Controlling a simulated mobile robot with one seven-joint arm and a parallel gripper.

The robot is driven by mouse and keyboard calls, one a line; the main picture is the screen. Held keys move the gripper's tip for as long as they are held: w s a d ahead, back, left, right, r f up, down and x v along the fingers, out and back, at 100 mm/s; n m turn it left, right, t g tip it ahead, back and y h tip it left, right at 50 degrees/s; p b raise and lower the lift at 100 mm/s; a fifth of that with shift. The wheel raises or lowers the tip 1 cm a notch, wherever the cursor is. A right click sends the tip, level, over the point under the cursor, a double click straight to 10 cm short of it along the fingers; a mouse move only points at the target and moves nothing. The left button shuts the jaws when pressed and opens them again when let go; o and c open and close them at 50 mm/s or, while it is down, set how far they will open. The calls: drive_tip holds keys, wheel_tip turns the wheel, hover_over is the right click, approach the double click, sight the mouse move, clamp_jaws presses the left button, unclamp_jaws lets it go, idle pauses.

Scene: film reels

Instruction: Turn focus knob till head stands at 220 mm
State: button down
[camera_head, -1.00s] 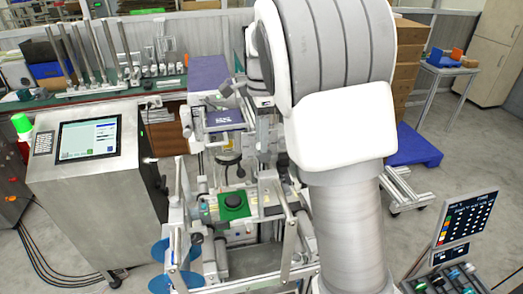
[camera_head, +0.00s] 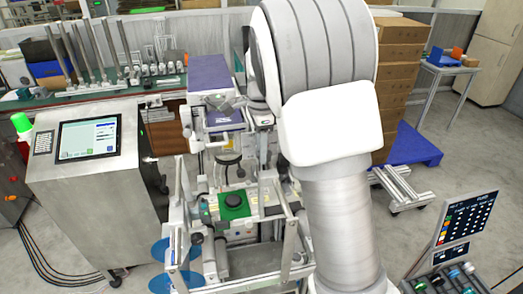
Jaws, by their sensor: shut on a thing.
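The head (camera_head: 222,120) of the machine is a grey and purple-blue unit on an upright column, left of my arm. Below it a black round part (camera_head: 233,201) sits on a green plate (camera_head: 246,210). My gripper (camera_head: 233,104) is small and partly hidden beside the head, at the end of my large white and grey arm. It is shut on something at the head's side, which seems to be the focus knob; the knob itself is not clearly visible. The height scale and its reading are too small to make out.
A steel cabinet with a screen (camera_head: 88,139) stands close on the left. A purple-topped box (camera_head: 209,74) is behind the head. Blue reels (camera_head: 162,252) hang at the lower left. Stacked brown boxes (camera_head: 400,60) and a blue pallet (camera_head: 412,146) are at the right. Floor between is open.

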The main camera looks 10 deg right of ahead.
drive_tip(key=shift+s+f, duration=0.1)
drive_tip(key=shift+s, duration=0.1)
drive_tip(key=shift+a+f+h+p, duration=0.1)
drive_tip(key=shift+a+h+p, duration=0.1)
drive_tip(key=shift+h, duration=0.3)
drive_tip(key=shift+a+h+p, duration=0.1)
drive_tip(key=shift+h+p, duration=0.1)
drive_tip(key=shift+h, duration=0.3)
drive_tip(key=shift+f+h, duration=0.25)
drive_tip(key=shift+h, duration=0.85)
drive_tip(key=h+b, duration=0.1)
drive_tip(key=h, duration=0.1)
drive_tip(key=shift+w+a+f+h+b, duration=0.1)
drive_tip(key=shift+a+h+b, duration=0.05)
drive_tip(key=shift+h+b, duration=0.5)
drive_tip(key=shift+h, duration=0.15)
